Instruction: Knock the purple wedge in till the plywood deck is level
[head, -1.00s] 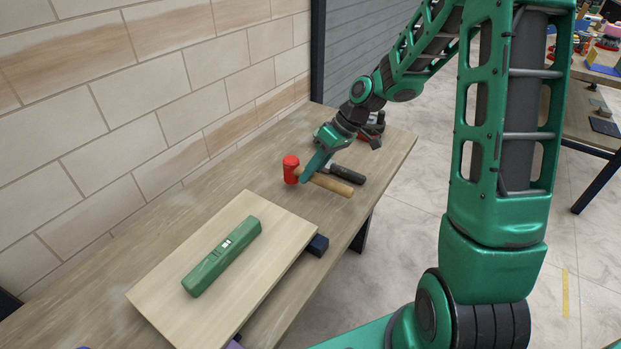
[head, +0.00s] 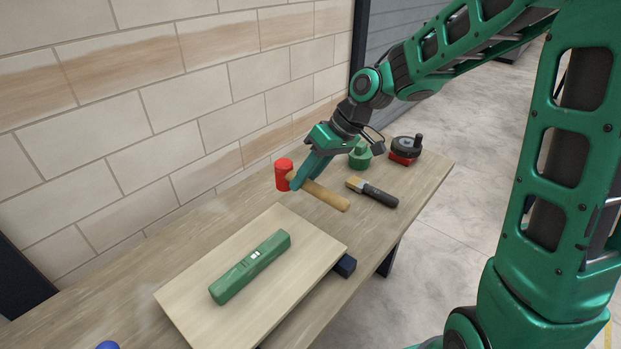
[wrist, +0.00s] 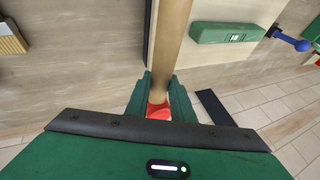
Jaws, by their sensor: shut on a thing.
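My gripper (head: 303,180) is shut on the wooden handle of a red-headed mallet (head: 284,176), close to the head. In the wrist view the handle (wrist: 172,38) runs up between my fingers (wrist: 158,95), with the red head below. The mallet looks raised over the bench, but its height is hard to tell. The plywood deck (head: 190,297) lies left of and nearer than the mallet. A green spirit level (head: 250,267) rests on it; its bubble is too small to read. A dark blue block (head: 344,266) shows under the deck's right edge. The purple wedge is not visible now.
A black-handled brush (head: 372,191) lies right of the mallet. Behind are a green object (head: 360,154) and a red and black tool (head: 405,150). A blue item (head: 107,345) shows at the bottom edge. A brick wall (head: 160,120) borders the bench's (head: 437,172) far side.

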